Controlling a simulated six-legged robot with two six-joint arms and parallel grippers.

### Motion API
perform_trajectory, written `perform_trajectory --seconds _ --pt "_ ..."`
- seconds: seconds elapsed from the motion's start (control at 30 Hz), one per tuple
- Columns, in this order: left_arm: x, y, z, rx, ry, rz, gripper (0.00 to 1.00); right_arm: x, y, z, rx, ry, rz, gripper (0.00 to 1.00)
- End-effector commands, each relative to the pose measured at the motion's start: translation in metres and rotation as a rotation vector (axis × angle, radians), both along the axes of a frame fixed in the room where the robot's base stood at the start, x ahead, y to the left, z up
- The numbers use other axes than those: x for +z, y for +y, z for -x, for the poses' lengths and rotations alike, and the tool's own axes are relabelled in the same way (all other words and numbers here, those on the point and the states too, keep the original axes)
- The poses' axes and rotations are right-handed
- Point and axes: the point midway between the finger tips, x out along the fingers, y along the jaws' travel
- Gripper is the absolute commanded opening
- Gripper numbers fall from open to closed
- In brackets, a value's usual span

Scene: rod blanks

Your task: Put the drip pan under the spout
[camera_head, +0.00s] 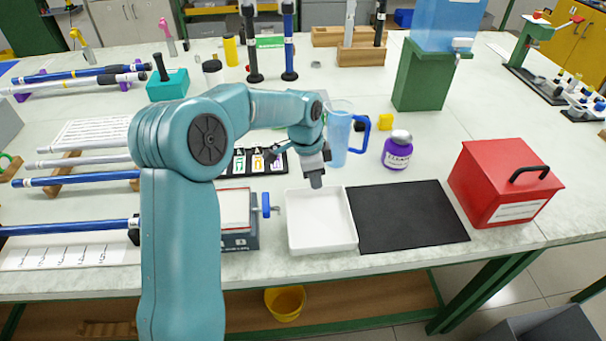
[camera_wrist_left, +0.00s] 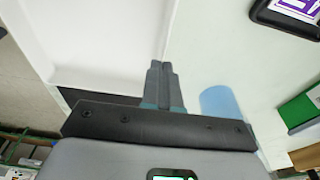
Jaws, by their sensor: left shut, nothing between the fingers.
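The drip pan, a shallow white tray (camera_head: 296,235), lies near the front of the table, left of a black mat. In the left wrist view the white pan (camera_wrist_left: 105,45) fills the upper left. My left gripper (camera_head: 316,184) points down by the pan's back rim, its fingers shut and empty. The fingers also show in the left wrist view (camera_wrist_left: 161,66); whether they touch the rim I cannot tell. The spout (camera_head: 461,45) is a small tap on a blue tank (camera_head: 447,20) on a green stand (camera_head: 420,80) at the back right. My right gripper is not in view.
The black mat (camera_head: 410,216) adjoins the pan, with a red box (camera_head: 505,182) beyond it. A clear blue jug (camera_head: 338,135) stands just behind the gripper. A purple-labelled jar (camera_head: 397,150) is right of the jug. The table below the spout looks clear.

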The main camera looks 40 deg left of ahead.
Motion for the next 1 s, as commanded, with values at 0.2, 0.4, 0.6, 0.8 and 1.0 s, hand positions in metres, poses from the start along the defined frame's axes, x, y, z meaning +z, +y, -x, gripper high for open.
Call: perform_trajectory --seconds 0.2,0.4,0.6,0.8,1.0 --pt "-0.008 0.000 0.000 -0.001 0.001 0.000 0.00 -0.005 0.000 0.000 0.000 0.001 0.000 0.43" --pt "-0.009 0.000 0.001 -0.002 0.005 0.002 0.00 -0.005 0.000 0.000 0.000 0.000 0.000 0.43" --pt "-0.012 0.019 0.024 0.002 0.011 0.003 0.00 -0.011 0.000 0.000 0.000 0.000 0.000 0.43" --pt "-0.012 0.032 0.041 -0.001 0.015 0.003 0.00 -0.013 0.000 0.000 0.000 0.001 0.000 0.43" --pt "-0.012 0.032 0.041 -0.002 0.015 0.003 0.00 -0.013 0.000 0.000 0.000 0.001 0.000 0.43"
